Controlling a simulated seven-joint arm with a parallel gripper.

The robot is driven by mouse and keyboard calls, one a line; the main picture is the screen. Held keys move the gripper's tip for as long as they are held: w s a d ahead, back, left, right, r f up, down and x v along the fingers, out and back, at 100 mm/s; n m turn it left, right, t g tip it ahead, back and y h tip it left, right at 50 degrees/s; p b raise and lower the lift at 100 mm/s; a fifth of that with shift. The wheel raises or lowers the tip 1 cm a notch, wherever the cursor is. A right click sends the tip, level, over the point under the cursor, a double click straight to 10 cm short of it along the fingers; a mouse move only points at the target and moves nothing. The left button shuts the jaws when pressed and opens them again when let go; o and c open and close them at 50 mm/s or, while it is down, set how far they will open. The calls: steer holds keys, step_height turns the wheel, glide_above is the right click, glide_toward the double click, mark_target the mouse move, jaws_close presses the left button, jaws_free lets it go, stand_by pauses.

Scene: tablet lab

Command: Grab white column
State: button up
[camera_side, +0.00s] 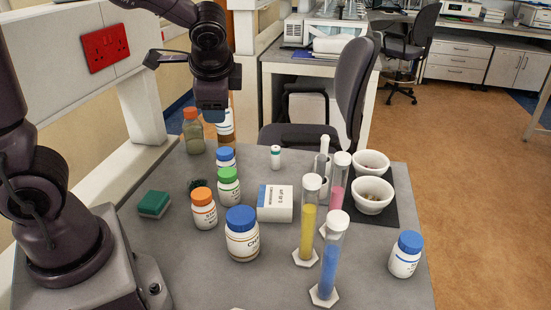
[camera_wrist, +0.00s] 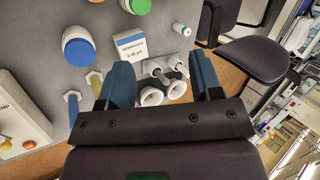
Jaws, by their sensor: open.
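A slim white column (camera_side: 323,160) stands upright on the grey bench in the side view, behind the yellow-filled cylinder (camera_side: 308,222) and left of the pink-filled cylinder (camera_side: 338,188). Its lower part is partly hidden. My gripper (camera_side: 211,104) is above the back left of the bench, in front of a brown-based bottle and well left of the column. In the wrist view my gripper (camera_wrist: 160,64) has its two blue fingers wide apart, with nothing held between them. Pale cylinder shapes show beyond the fingers there, but I cannot tell which is the white column.
A blue-filled cylinder (camera_side: 329,262) stands in front. Two white bowls (camera_side: 372,205) sit on a dark mat to the right. A white box (camera_side: 275,204), a small white vial (camera_side: 276,157), several capped bottles and a green sponge (camera_side: 154,204) share the bench.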

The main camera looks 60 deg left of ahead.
steer(key=w+a+f+m+y, duration=0.5)
steer(key=w+f+m, duration=0.2)
steer(key=w+f, duration=0.25)
steer(key=m+t, duration=0.4)
steer(key=m, duration=0.7)
glide_toward(275, 151)
steer(key=f, duration=0.1)
steer(key=shift+w+a+f+t+y, duration=0.1)
steer(key=shift+w+f+t+y, duration=0.05)
steer(key=shift+f+t+y, duration=0.2)
steer(key=x, duration=1.2)
steer(key=shift+a+f, duration=0.1)
steer(key=shift+a, duration=0.15)
steer(key=c, duration=1)
